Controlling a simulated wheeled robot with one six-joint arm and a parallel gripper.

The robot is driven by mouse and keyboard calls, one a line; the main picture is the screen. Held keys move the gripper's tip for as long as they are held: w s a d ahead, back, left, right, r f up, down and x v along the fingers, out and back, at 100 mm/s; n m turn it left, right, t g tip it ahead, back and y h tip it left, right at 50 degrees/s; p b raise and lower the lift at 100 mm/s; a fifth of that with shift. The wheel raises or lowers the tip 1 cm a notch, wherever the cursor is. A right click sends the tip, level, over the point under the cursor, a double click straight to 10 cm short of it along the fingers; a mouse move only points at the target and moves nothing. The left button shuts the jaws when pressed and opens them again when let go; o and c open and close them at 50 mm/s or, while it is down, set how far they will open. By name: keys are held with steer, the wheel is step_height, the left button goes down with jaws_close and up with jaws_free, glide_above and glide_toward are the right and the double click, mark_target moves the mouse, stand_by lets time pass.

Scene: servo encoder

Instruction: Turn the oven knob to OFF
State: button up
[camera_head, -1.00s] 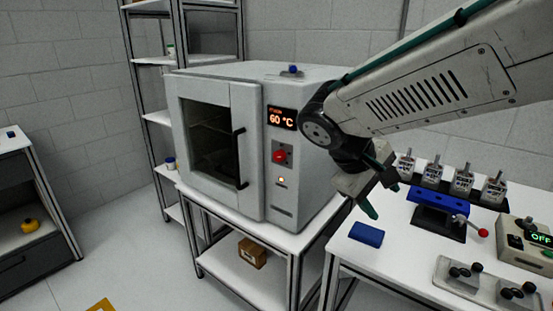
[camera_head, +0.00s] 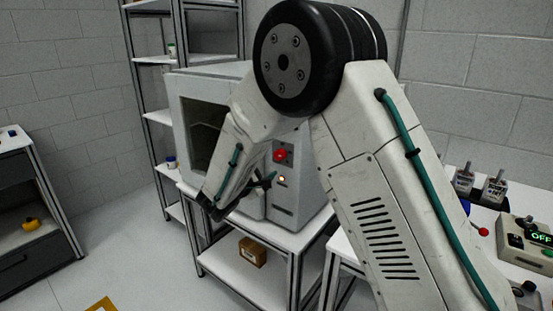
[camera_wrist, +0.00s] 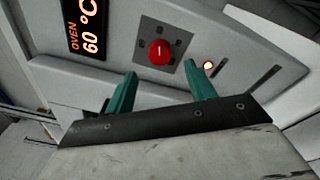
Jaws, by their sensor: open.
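The oven knob (camera_head: 281,156) is round and red on a dark square plate on the oven front. In the wrist view the knob (camera_wrist: 161,52) has a short white mark that looks near upright, and it sits ahead of and between my fingertips. My gripper (camera_wrist: 163,82) has two green fingers spread apart with nothing between them. In the head view my gripper (camera_head: 268,180) is just below and left of the knob, partly hidden by my arm. The oven display (camera_wrist: 88,30) reads OVEN 60 °C. The oven (camera_head: 300,205) is white, and my arm covers part of its front.
An indicator light (camera_wrist: 208,66) glows beside the knob plate. The oven stands on a white table (camera_head: 310,238) with a brown box (camera_head: 252,252) on its lower shelf. A bench at right holds toggle devices and a control box (camera_head: 525,240) reading OFF.

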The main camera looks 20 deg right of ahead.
mark_target(278, 156)
steer(key=x, duration=0.6)
steer(key=shift+d, duration=0.15)
steer(key=c, duration=1)
